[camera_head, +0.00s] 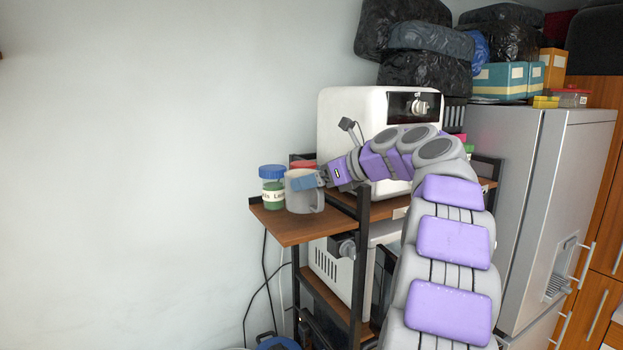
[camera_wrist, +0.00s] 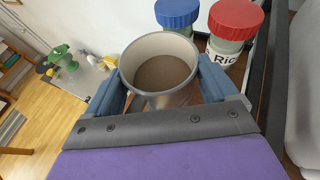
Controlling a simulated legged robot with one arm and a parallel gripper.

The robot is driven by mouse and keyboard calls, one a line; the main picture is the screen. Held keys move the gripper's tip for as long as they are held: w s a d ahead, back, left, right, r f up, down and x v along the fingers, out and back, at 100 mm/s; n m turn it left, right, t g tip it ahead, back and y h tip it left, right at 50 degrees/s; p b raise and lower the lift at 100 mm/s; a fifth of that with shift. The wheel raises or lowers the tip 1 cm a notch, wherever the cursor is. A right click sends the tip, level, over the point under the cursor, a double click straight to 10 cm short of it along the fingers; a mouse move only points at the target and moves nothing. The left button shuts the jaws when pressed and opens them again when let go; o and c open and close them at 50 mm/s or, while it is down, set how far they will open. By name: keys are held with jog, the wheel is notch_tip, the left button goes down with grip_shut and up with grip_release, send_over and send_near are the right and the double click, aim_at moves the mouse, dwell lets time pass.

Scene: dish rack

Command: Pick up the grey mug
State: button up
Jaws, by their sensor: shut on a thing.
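The grey mug (camera_head: 303,196) stands upright at the left end of the brown wooden shelf (camera_head: 288,235), its handle toward the right in the head view. In the wrist view the mug (camera_wrist: 157,72) shows from above, with a brown inside bottom. My gripper (camera_head: 311,181) reaches it from the right with its blue fingers. In the wrist view my gripper (camera_wrist: 160,92) has one finger on each side of the mug and is shut on it. I cannot tell whether the mug's base touches the shelf.
A blue-lidded jar (camera_head: 272,190) stands just left of the mug. A red-lidded jar (camera_wrist: 233,28) stands close behind it. A white appliance (camera_head: 350,120) is behind my arm. A black shelf post (camera_head: 361,240) rises right of the mug. Free space lies left of the shelf.

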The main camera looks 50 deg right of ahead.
jog(key=s+a+r, duration=0.1)
jog(key=s+a, duration=0.5)
jog(key=s, duration=0.4)
jog(key=shift+a, duration=0.35)
